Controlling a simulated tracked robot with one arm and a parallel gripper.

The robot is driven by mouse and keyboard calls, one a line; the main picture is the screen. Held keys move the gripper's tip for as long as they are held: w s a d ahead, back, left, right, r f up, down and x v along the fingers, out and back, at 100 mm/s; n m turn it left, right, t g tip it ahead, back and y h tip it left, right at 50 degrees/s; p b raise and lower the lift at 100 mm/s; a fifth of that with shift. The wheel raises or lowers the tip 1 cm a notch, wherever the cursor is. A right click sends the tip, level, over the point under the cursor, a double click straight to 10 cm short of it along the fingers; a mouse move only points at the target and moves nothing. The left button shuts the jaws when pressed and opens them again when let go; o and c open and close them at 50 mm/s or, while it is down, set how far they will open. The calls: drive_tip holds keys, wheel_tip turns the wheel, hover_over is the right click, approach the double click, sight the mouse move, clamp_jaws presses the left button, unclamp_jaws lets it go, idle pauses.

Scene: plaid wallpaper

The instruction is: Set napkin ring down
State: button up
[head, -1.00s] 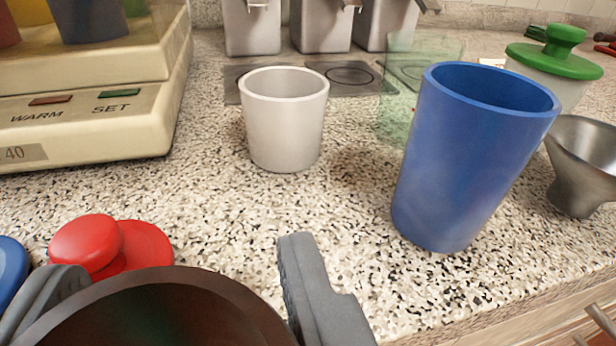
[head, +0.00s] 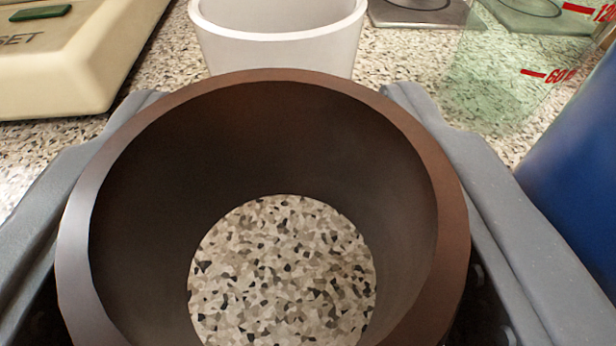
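The brown napkin ring (head: 405,200) is a wide ring, seen from above in the lower middle of the head view. Speckled counter shows through its round opening. My gripper (head: 268,94) has one grey finger on each side of the ring, and the fingers look closed against its outer wall. I cannot tell whether the ring's lower edge touches the counter, because its underside is hidden.
A white cup (head: 280,50) stands just beyond the ring. A blue cup (head: 580,170) is close by my right finger. A clear green measuring beaker (head: 500,80) stands at the upper right. A cream scale-like appliance (head: 70,70) is at the upper left.

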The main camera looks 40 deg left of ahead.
sight(294, 291)
wheel_tip(294, 291, down, 3)
drive_tip(key=shift+f+b, duration=0.2)
drive_tip(key=shift+b, duration=0.15)
drive_tip(key=shift+r, duration=0.1)
drive_tip(key=o, duration=0.7)
drive_tip(key=shift+s+d+r, duration=0.15)
drive_tip(key=shift+s+d, duration=0.15)
drive_tip(key=shift+d, duration=0.2)
drive_tip(key=p+v, duration=0.1)
drive_tip(key=v, duration=1)
